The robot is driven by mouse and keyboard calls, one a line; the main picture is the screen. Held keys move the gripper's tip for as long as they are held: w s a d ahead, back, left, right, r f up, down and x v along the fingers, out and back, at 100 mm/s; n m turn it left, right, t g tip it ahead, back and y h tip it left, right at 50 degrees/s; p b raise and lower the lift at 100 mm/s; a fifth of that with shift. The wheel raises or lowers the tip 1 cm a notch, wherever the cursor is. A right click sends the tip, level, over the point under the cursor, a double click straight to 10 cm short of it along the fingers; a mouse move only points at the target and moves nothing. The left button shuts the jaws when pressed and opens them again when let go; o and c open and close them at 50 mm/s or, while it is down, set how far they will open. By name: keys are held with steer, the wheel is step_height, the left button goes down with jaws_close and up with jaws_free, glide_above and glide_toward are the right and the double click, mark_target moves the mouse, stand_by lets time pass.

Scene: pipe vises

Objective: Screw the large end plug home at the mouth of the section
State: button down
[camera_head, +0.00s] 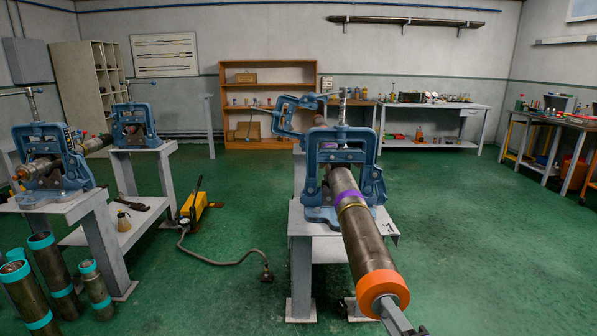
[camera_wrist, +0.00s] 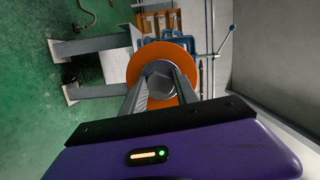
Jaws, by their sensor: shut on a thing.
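The section (camera_head: 362,233) is a long dark metal pipe clamped in a blue pipe vise (camera_head: 342,158), its mouth pointing toward me. The large orange end plug (camera_head: 380,287) sits at that mouth; in the wrist view its orange face (camera_wrist: 137,66) shows with a grey hexagonal boss (camera_wrist: 161,82) in the middle. My gripper (camera_wrist: 161,88) is shut on this boss, one finger on each side. In the head view only part of my gripper (camera_head: 398,322) shows at the bottom edge. The joint between plug and pipe is hidden in the wrist view.
The vise stands on a grey bench (camera_head: 302,222). More vises hold pipe at left (camera_head: 48,165). Teal-ended pipes (camera_head: 32,290) stand on the floor at lower left. A yellow pump (camera_head: 193,207) with a hose lies on the floor. The green floor at right is clear.

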steer(key=m, duration=0.2)
steer(key=m+t+b, duration=0.1)
steer(key=m, duration=0.4)
steer(key=shift+a+r+m+t+b, duration=0.15)
steer(key=shift+r+m+t+b, duration=0.15)
steer(key=shift+m+t+b, duration=0.1)
steer(key=c, duration=1)
jaws_free()
steer(key=shift+f, duration=0.1)
steer(key=shift+a+v, duration=0.2)
steer(key=shift+v, duration=0.85)
